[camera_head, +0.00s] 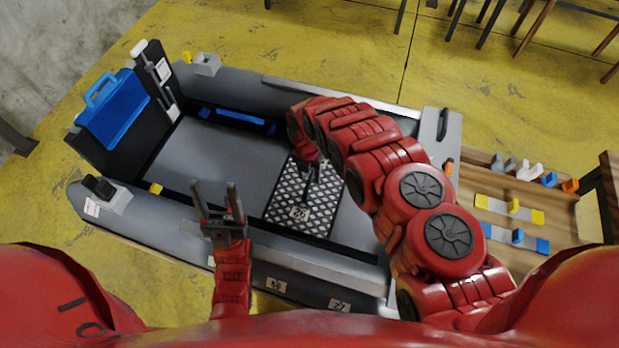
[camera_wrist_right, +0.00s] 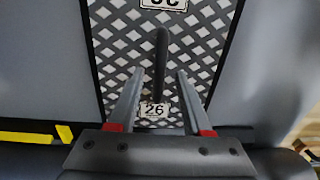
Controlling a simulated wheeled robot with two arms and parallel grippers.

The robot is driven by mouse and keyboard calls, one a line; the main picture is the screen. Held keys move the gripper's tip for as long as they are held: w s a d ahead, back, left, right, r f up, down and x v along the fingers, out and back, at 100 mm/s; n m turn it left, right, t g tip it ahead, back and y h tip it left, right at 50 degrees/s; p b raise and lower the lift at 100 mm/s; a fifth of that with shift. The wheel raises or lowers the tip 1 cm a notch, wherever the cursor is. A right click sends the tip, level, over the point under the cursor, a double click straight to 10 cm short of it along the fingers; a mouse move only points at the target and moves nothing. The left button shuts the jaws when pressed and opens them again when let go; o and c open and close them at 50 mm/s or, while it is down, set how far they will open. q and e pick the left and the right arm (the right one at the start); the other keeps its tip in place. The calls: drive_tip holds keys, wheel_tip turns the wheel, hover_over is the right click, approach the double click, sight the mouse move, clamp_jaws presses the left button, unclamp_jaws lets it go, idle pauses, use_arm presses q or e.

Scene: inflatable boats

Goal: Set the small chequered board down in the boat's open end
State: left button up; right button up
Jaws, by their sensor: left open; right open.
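The small chequered board (camera_head: 320,220), black with a pale lattice and number labels, lies inside the grey boat (camera_head: 150,215), right of the middle of its floor. It also shows in the right wrist view (camera_wrist_right: 115,45). My right gripper (camera_head: 311,178) is over the board, partly hidden by its own arm. In the right wrist view its fingers (camera_wrist_right: 160,76) are apart, with the board's upright dark handle (camera_wrist_right: 161,60) between them; I cannot tell whether they touch it. My left gripper (camera_head: 214,188) is open and empty, fingers up, by the boat's near side tube.
A blue case (camera_head: 112,108) stands at the boat's left end. A blue bar (camera_head: 238,118) lies along the far inner side. A wooden table (camera_head: 480,173) with coloured clamp-like parts stands at the right. The boat's left floor (camera_head: 205,155) is clear.

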wheel_tip(320, 180, up, 9)
drive_tip(key=b, duration=0.1)
drive_tip(key=shift+a, duration=0.25)
idle(0.5)
